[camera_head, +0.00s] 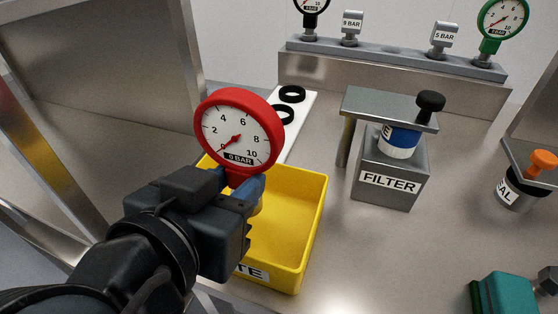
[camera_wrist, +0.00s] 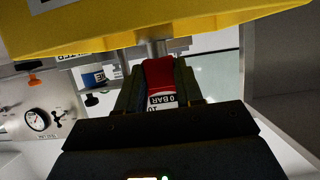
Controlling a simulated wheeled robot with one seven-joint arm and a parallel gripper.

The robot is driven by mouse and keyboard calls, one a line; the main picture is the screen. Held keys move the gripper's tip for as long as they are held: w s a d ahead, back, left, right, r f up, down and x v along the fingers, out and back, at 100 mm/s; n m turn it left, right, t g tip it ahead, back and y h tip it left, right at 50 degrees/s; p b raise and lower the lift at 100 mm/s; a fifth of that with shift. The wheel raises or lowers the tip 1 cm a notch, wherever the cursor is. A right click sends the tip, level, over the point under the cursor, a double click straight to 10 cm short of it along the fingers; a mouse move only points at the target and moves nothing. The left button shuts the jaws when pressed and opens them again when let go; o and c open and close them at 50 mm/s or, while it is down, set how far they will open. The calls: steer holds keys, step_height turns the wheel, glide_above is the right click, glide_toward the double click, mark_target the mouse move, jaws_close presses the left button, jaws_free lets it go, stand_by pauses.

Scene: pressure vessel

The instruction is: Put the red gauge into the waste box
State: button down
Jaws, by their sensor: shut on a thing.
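The red gauge (camera_head: 240,130) is upright in my gripper (camera_head: 242,185), its round white dial facing the head camera and marked 0 BAR. My gripper is shut on the gauge's lower red part, just under the dial. In the wrist view the red gauge (camera_wrist: 160,80) sits between the fingers of my gripper (camera_wrist: 158,75), with a metal stem beyond it. The yellow waste box (camera_head: 318,215) is open on top. In the head view the gauge overlaps the box's back left part, and my gripper hides much of its left side. The box also shows in the wrist view (camera_wrist: 200,22).
A grey FILTER box (camera_head: 390,183) with a small bracket stands right of the waste box. A white strip with black rings (camera_head: 292,94) lies behind. A rack (camera_head: 390,58) with a green gauge (camera_head: 502,18) stands at the back. A teal object (camera_head: 505,293) is at front right.

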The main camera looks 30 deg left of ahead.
steer(key=shift+f, duration=1.8)
steer(key=shift+f, duration=0.15)
steer(key=c, duration=0.7)
jaws_free()
steer(key=shift+c, duration=0.2)
steer(key=v, duration=1.2)
